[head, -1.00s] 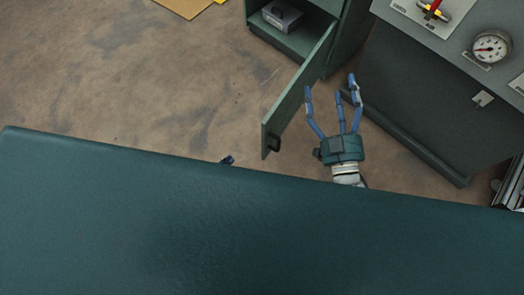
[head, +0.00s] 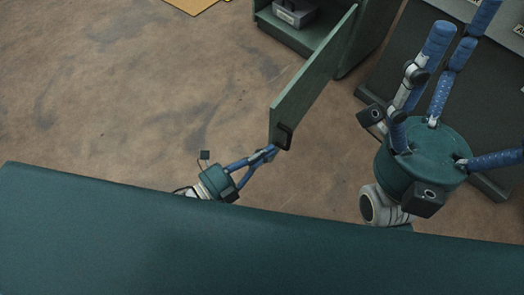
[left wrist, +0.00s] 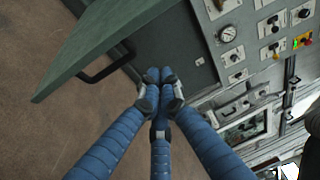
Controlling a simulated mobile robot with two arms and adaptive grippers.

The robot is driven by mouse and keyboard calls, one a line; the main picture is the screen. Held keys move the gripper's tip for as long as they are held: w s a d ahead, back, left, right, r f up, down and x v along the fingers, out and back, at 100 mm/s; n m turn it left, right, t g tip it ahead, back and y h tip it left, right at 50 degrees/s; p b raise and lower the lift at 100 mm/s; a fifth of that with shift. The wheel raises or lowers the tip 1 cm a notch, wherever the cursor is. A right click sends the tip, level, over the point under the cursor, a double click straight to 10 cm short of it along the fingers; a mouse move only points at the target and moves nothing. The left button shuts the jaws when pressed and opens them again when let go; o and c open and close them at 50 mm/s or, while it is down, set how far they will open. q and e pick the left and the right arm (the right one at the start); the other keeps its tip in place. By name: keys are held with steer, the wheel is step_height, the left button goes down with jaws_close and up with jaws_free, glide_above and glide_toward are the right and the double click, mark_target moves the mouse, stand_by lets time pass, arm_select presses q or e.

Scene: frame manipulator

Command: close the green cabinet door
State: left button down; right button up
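The green cabinet door (head: 312,78) stands wide open, its free end toward me. Its dark handle (head: 283,137) is near that end. The green cabinet (head: 366,32) is at the top. In the left wrist view, the door (left wrist: 110,32) is at upper left with its black handle (left wrist: 106,70) below it. My left gripper (head: 268,154) is shut and empty, its fingertips just below the handle end; its fingers (left wrist: 158,76) meet in the left wrist view, apart from the handle. My right gripper (head: 446,80) is open and empty, right of the door; one finger runs out of frame.
A grey box (head: 292,14) sits inside the cabinet. A grey control console (left wrist: 228,50) with a gauge and buttons stands right of the cabinet. A yellow piece (head: 192,4) lies on the floor at the top. The brown floor left of the door is clear.

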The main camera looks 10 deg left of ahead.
arm_select(q)
steer(key=b+x, duration=0.2)
steer(key=x, duration=0.6)
steer(key=shift+w+a+f+b, duration=0.1)
steer(key=shift+w+a+b, duration=0.15)
steer(key=shift+a, duration=0.45)
steer(key=shift+w+a+r+b, duration=0.1)
steer(key=shift+w+a+b, duration=0.1)
steer(key=shift+a, duration=0.5)
steer(key=shift+w+a+f+b, duration=0.1)
steer(key=shift+w+a+b, duration=0.15)
steer(key=shift+a, duration=0.45)
